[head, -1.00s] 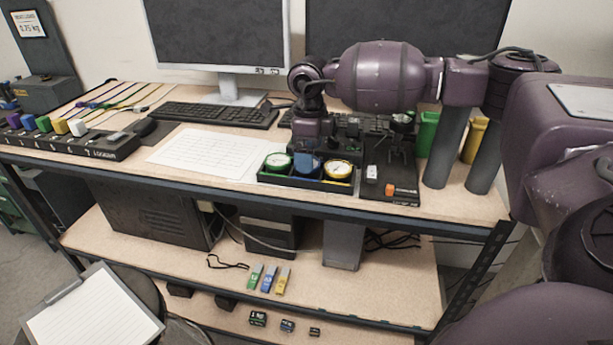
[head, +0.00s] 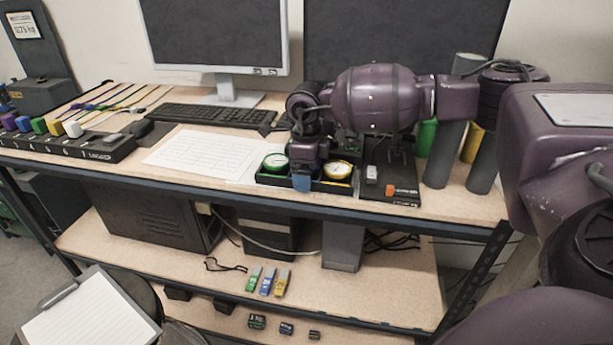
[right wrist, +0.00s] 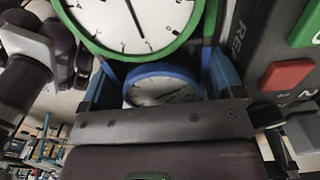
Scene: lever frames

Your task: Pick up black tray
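The black tray (head: 268,181) sits on the tabletop near its front edge. It holds a green-rimmed gauge (head: 275,161) on the left and a yellow-rimmed gauge (head: 338,170) on the right. My right gripper (head: 302,180) is low over the tray's middle, with a blue finger in front of the tray's front wall. In the right wrist view, its blue fingers (right wrist: 160,65) stand wide apart. A blue-rimmed gauge (right wrist: 163,85) shows between them, with the green gauge (right wrist: 130,18) beyond. Contact with the tray walls cannot be told. My left gripper is not in view.
A black device (head: 390,185) with an orange button stands close to the tray's right. A paper sheet (head: 195,152) lies to the left, with a keyboard (head: 213,116) behind it. Green and yellow containers (head: 427,138) stand behind to the right. A lower shelf (head: 375,295) lies below.

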